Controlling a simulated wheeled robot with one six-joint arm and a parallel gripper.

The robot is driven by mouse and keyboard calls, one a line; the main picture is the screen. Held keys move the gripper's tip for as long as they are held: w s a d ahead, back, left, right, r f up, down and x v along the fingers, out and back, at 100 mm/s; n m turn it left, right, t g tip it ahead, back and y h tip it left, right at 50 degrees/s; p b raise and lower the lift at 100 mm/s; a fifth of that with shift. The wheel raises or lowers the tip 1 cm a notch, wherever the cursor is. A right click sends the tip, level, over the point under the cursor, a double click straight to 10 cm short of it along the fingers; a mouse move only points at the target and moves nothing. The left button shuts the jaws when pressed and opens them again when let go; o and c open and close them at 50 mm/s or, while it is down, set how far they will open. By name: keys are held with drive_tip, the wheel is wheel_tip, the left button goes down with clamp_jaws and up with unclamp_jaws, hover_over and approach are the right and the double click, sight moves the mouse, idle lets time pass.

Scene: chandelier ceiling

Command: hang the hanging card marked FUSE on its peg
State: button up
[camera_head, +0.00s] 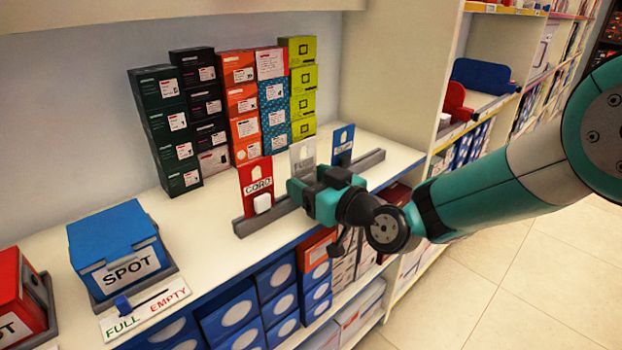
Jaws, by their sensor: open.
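A grey panel (303,154) with partly readable lettering that looks like FUSE stands upright in a long grey rail (240,226) on the counter. It has a pale tag shape near its top, and its lower part is hidden behind my gripper. My gripper (318,182) is open, close in front of this panel. I cannot tell whether it touches the panel or whether a separate card or peg is behind the jaws. A red panel marked CORD (251,173) stands to the left with a white block at its foot. A blue panel (343,141) stands to the right.
A blue SPOT box (115,246) sits on the counter at left, with a FULL/EMPTY slider plate (145,308) before it. A red box (20,296) is farther left. Stacked cartons (242,106) stand behind the rail. Clear counter lies between the blue box and rail.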

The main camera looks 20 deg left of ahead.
sight(311, 160)
drive_tip(key=shift+c, duration=1.3)
drive_tip(key=shift+r+p, duration=1.15)
drive_tip(key=shift+r, duration=1.15)
drive_tip(key=shift+d+f, duration=0.1)
drive_tip(key=shift+d, duration=0.1)
drive_tip(key=r+b+v, duration=0.1)
drive_tip(key=b+v, duration=0.6)
drive_tip(key=v, duration=0.2)
drive_tip(key=shift+d+r, duration=0.3)
drive_tip(key=shift+r, duration=0.05)
drive_tip(key=shift+s, duration=0.15)
